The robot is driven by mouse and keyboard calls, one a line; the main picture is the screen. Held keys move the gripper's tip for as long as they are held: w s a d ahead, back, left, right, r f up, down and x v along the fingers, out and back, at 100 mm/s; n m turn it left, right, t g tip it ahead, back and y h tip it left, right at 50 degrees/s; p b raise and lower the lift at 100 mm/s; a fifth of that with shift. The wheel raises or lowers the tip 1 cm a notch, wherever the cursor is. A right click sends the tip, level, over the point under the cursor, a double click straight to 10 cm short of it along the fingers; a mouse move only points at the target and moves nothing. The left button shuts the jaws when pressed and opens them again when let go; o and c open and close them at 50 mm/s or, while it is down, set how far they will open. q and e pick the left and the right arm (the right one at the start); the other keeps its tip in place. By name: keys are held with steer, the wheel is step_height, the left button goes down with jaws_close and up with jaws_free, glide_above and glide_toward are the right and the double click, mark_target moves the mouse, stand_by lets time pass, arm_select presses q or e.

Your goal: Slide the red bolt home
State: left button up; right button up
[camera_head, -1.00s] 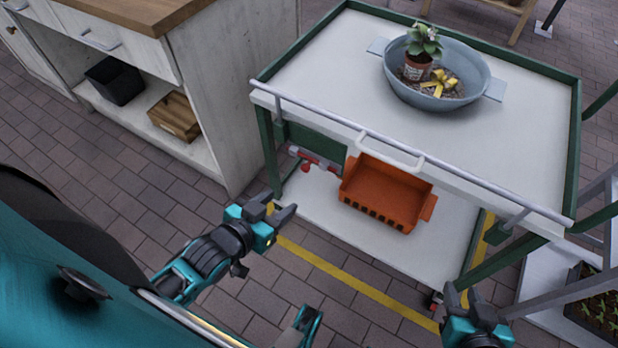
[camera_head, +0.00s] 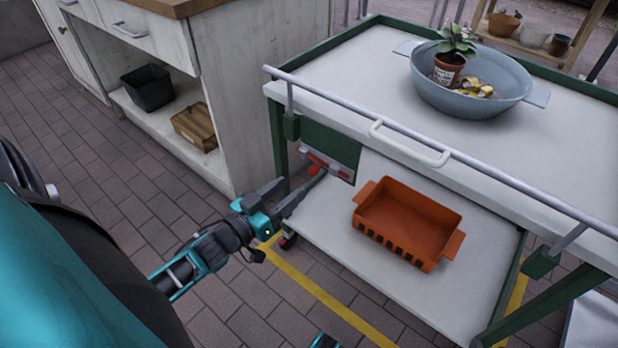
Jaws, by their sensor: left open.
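The red bolt (camera_head: 316,166) sits in a grey bracket on a green panel (camera_head: 333,147) under the left end of the trolley's top. A red knob shows on it. My left gripper (camera_head: 303,186) is open, with its fingers pointing up and right at the bolt. One fingertip overlaps the area just below the knob. I cannot tell whether it touches. The bolt's far end is partly hard to make out. My right gripper is not clearly in view; only a small teal piece shows at the bottom edge.
The trolley (camera_head: 375,78) holds a blue-grey basin (camera_head: 465,98) with a potted plant. An orange basket (camera_head: 410,222) sits on its lower shelf. A pale rail and handle (camera_head: 410,142) run along the front. A wooden cabinet (camera_head: 255,75) stands close on the left.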

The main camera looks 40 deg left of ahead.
mark_target(311, 173)
arm_select(q)
steer(key=w, duration=0.2)
steer(key=w+b, duration=0.1)
steer(key=w, duration=0.1)
steer(key=w+d, duration=0.1)
steer(key=w, duration=0.2)
steer(key=shift+c, duration=0.5)
jaws_close()
